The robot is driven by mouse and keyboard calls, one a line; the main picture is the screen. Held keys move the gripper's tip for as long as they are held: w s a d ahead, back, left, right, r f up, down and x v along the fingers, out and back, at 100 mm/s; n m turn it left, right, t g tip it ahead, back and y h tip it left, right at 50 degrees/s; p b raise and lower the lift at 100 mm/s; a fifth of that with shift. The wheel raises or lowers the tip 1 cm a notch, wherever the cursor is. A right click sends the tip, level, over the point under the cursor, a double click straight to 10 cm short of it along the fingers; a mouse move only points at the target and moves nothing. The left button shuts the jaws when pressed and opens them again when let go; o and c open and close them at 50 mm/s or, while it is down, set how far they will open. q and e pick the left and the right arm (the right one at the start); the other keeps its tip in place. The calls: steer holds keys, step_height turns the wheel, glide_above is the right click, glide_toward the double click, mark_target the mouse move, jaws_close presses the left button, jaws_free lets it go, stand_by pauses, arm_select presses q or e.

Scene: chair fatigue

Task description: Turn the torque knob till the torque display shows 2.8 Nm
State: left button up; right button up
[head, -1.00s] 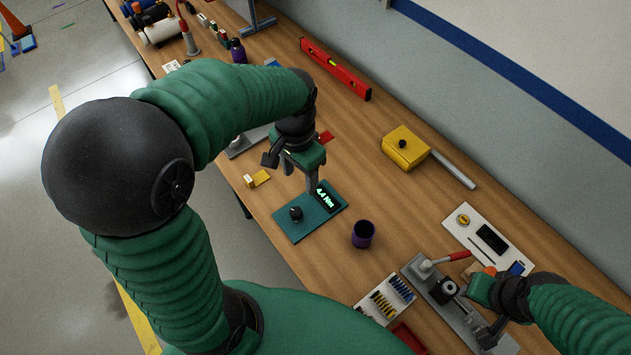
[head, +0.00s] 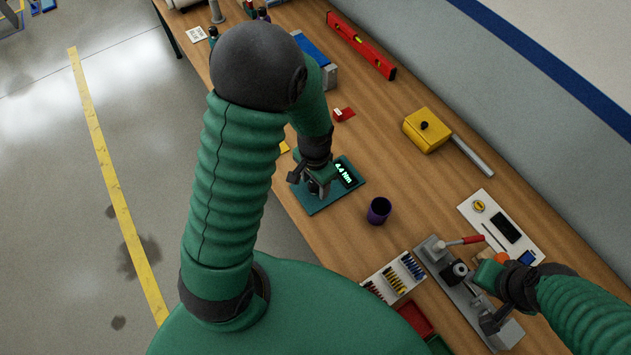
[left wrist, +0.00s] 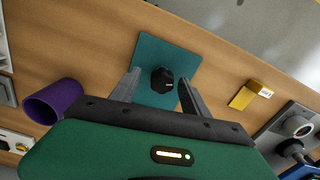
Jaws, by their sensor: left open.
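The teal torque panel (head: 322,203) lies on the wooden bench, and its display (head: 344,172) reads 4.4 Nm. My left gripper (head: 312,188) is over the panel and partly hides the black torque knob there. In the left wrist view the knob (left wrist: 162,80) shows on the panel (left wrist: 170,50), between the two open fingers of my left gripper (left wrist: 158,77). A gap shows on each side of the knob; whether a finger touches it is unclear. My right gripper (head: 488,298) is by a grey fixture at the lower right, its jaw opening unclear.
A purple cup (head: 379,210) stands close to the right of the panel; it also shows in the left wrist view (left wrist: 52,101). A yellow box (head: 427,130), a red level (head: 361,45) and a grey fixture (head: 455,280) with a red-handled lever are on the bench.

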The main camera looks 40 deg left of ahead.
arm_select(q)
steer(key=shift+a, duration=0.2)
steer(key=shift+w+a+f, duration=0.15)
steer(key=shift+a, duration=0.1)
steer(key=c, duration=0.4)
steer(key=shift+d, duration=0.4)
jaws_close()
steer(key=shift+a, duration=0.1)
arm_select(e)
steer(key=shift+w+a, duration=0.2)
steer(key=shift+a, duration=0.05)
arm_select(q)
steer(key=shift+a, duration=0.1)
arm_select(e)
steer(key=shift+a, duration=0.1)
arm_select(q)
steer(key=shift+n, duration=0.3)
arm_select(e)
steer(key=shift+r, duration=0.15)
